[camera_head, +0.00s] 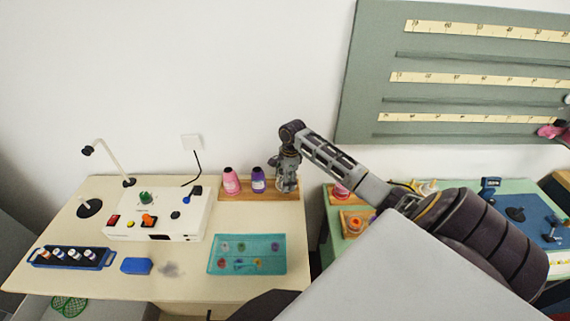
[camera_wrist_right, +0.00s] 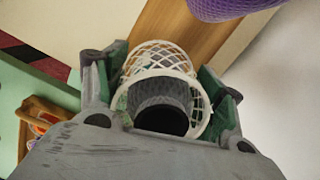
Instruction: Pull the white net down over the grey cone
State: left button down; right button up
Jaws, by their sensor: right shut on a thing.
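The white net (camera_wrist_right: 158,56) shows in the right wrist view as an open mesh tube with a solid rim, between the green-padded fingers of my right gripper (camera_wrist_right: 165,100). The gripper is shut on the net. The grey cone (camera_wrist_right: 158,92) shows inside the net's ring, with a dark round opening facing the camera. How far down the cone the net reaches cannot be told. In the head view my right gripper (camera_head: 287,172) points down over the right end of the wooden board (camera_head: 240,197). It hides most of the net and cone there. My left gripper is out of view.
A purple cone (camera_head: 258,181) stands just left of the right gripper, with a pink cone (camera_head: 231,182) beyond it. A teal tray (camera_head: 278,262) lies in front on the cream table. A white control box (camera_head: 185,222) stands further left. A green table adjoins at right.

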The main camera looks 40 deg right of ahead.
jog(key=shift+f, duration=0.15)
dwell(0.5)
jog(key=o, duration=0.8)
jog(key=shift+r, duration=0.2)
jog(key=shift+s+d+r, duration=0.1)
jog(key=shift+d+r, duration=0.1)
jog(key=shift+r, duration=1.75)
jog(key=shift+s+d+r, duration=0.15)
jog(key=shift+d+r, duration=0.1)
jog(key=shift+r, duration=1.65)
jog(key=shift+s+d+r, duration=0.1)
jog(key=shift+d+r, duration=0.1)
jog(key=shift+r, duration=1.75)
jog(key=shift+f, duration=0.1)
